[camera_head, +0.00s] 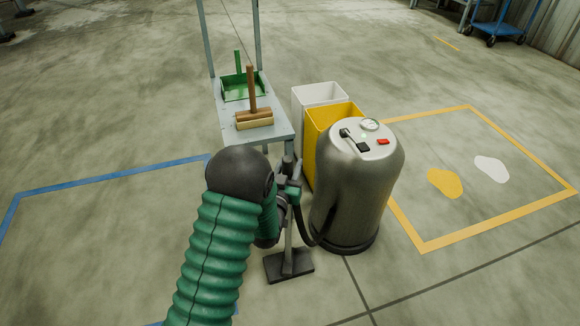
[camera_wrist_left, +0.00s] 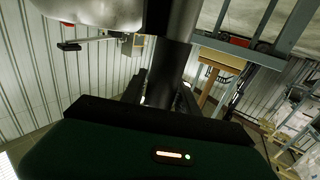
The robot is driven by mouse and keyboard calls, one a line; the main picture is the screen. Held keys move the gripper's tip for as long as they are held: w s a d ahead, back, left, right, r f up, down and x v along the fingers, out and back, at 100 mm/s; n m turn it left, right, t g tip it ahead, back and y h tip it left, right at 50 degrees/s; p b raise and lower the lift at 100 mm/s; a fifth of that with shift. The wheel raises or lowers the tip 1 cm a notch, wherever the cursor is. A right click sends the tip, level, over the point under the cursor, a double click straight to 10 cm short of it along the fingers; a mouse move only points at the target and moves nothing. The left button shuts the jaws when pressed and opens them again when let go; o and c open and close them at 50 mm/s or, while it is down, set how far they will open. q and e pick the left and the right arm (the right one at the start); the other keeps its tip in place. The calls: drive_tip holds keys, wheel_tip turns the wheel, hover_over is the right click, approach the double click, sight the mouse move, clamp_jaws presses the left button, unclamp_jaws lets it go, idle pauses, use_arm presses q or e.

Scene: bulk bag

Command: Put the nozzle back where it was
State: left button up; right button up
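The nozzle (camera_head: 289,265) has a flat dark foot and an upright grey pipe, left of the metal vacuum drum (camera_head: 350,195). I cannot tell whether its foot touches the floor. My left gripper (camera_head: 287,188), on the green-sleeved arm, is at the upper part of the pipe and appears shut on it. In the left wrist view the dark pipe (camera_wrist_left: 170,65) runs between the fingers (camera_wrist_left: 160,98) of my left gripper; their contact with it is hard to see. A dark hose loops beside the drum. My right gripper is not in view.
A grey bench (camera_head: 277,132) holding a brush (camera_head: 255,118) and a green dustpan (camera_head: 240,88) stands behind. White (camera_head: 308,98) and yellow (camera_head: 318,135) bins stand behind the drum. A yellow floor outline (camera_head: 435,247) with yellow and white patches lies right.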

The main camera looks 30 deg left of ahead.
use_arm(q)
drive_tip(key=shift+o, duration=1.1)
drive_tip(key=s+d+f+m+g+h+p, duration=0.1)
drive_tip(key=s+d+g+h, duration=0.1)
drive_tip(key=s+d+g, duration=0.3)
drive_tip(key=s+d+f+m+g+h+p, duration=0.1)
drive_tip(key=s+d+g, duration=0.3)
drive_tip(key=s, duration=0.8)
drive_tip(key=s+d+f+m+g+h+p, duration=0.1)
drive_tip(key=s+d+g+h, duration=0.1)
drive_tip(key=s+d+g, duration=0.3)
drive_tip(key=s+d, duration=0.3)
drive_tip(key=s, duration=0.1)
drive_tip(key=shift+d+f+m+g+h, duration=0.15)
drive_tip(key=shift+m+g+h, duration=0.15)
